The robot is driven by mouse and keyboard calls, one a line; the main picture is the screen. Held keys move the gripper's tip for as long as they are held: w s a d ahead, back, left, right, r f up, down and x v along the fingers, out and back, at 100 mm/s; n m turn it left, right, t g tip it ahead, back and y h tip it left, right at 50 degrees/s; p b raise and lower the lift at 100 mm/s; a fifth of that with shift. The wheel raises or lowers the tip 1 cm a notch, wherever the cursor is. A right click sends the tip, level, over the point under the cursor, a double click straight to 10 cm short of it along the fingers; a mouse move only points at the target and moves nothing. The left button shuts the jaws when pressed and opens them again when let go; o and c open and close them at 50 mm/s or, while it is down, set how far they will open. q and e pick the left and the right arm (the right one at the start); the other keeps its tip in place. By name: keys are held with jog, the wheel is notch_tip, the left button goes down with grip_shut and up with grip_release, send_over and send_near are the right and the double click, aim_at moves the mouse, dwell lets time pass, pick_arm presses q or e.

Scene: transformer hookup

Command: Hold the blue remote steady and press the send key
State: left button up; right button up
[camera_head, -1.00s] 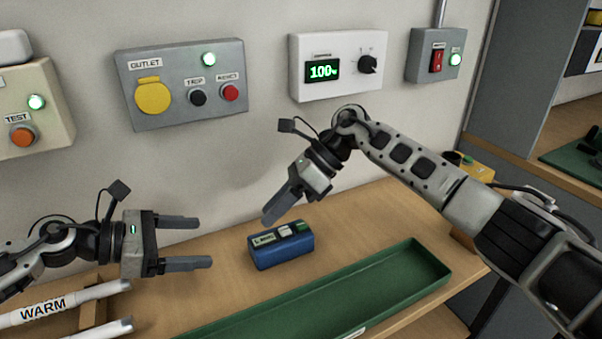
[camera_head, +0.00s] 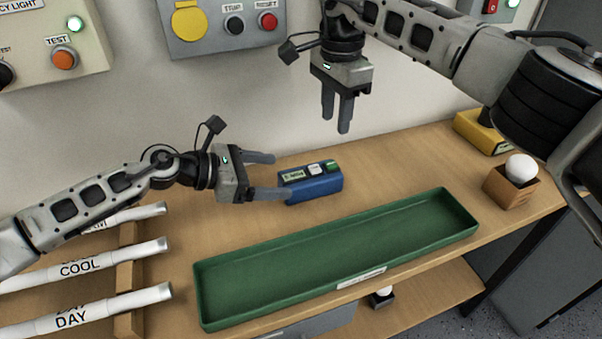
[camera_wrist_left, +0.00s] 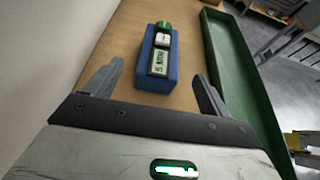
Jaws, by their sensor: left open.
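The blue remote (camera_head: 313,188) lies on the wooden worktop behind the green tray, with a small display, a pale key and a green key (camera_head: 331,166) on top. Which key is send is too small to read. My left gripper (camera_head: 281,175) is open, its fingertips reaching the remote's left end. In the left wrist view the remote (camera_wrist_left: 158,72) lies ahead between the two fingers (camera_wrist_left: 157,88), with a gap on each side. My right gripper (camera_head: 337,125) points down above and behind the remote, clear of it, with its fingers apart and nothing between them.
The long green tray (camera_head: 465,212) lies in front of the remote. Labelled white tubes (camera_head: 110,259) lie on a wooden rack at left. A wooden block with a white ball (camera_head: 521,168) and a yellow box (camera_head: 480,131) are at right. Wall control boxes (camera_head: 222,25) stand behind.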

aim_at(298, 176)
pick_arm(q)
jog(key=x, duration=0.7)
jog(key=c, duration=1.2)
jog(key=shift+o, duration=0.2)
jog(key=shift+a, duration=0.1)
pick_arm(e)
grip_shut()
dwell(0.4)
